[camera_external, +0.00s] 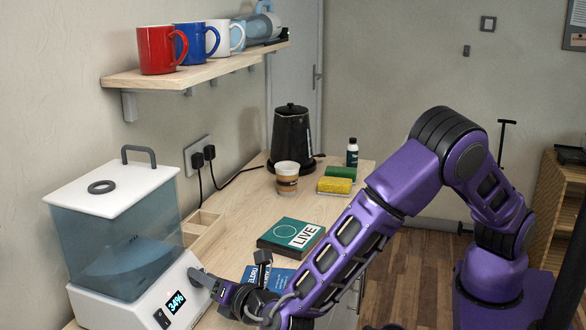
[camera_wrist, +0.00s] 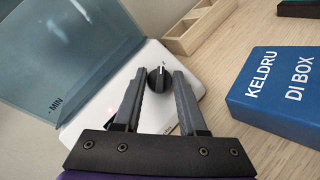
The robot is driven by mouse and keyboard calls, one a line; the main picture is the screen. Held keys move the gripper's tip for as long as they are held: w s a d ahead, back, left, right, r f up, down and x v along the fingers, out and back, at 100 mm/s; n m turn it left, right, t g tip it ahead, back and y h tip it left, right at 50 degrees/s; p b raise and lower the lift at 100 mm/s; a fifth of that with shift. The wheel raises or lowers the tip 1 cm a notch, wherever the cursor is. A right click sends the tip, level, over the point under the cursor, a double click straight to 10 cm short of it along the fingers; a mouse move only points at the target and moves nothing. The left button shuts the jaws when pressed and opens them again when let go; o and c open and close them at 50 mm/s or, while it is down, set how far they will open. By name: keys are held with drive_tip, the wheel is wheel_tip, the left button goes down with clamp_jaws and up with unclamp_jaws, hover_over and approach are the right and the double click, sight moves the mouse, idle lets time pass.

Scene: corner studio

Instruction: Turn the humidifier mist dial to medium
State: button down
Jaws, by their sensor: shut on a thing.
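The humidifier (camera_external: 90,298) stands at the counter's left end, with a white base, a translucent blue tank and a white lid. Its display (camera_external: 176,302) reads 34%. The dark round mist dial (camera_wrist: 157,79) sits on the white sloped front panel, with a small pale mark near its upper right edge. My gripper (camera_wrist: 160,74) is shut on the dial, one finger at each side. In the external view my gripper (camera_external: 207,280) reaches the right part of the panel and hides most of the dial. No dial setting labels are readable.
A blue box (camera_wrist: 281,95) lies close to the right of my gripper. A wooden divided tray (camera_external: 203,232) is behind the humidifier.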

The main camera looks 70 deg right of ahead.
drive_tip(key=shift+a+m+g, duration=0.1)
drive_tip(key=shift+m+g, duration=0.3)
drive_tip(key=shift+m, duration=0.3)
drive_tip(key=shift+c, duration=2.4)
unclamp_jaws()
drive_tip(key=p+v, duration=0.1)
drive_tip(key=v, duration=1.6)
drive_tip(key=shift+a, duration=0.2)
drive_tip(key=shift+s, duration=0.1)
